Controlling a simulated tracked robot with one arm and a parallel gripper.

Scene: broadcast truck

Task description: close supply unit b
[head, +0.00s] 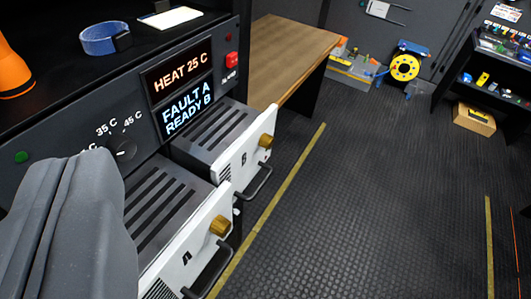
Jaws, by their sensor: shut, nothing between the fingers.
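Supply unit B (216,135) is a drawer-like unit with a slotted grey top. It stands pulled out of the dark console. Its white front (238,167), marked B, has a brass knob (267,141) and a black bar handle (258,184). Supply unit A (165,205) is also pulled out, nearer to me, with a white front, brass knob (220,223) and black handle.
The console display (182,87) reads HEAT 25 C, FAULT A, READY B. A dial (122,148) and red button (231,60) sit beside it. A wooden table (285,50) stands behind unit B. The dark floor (370,200) right of the units is clear. A yellow reel (405,67) is far off.

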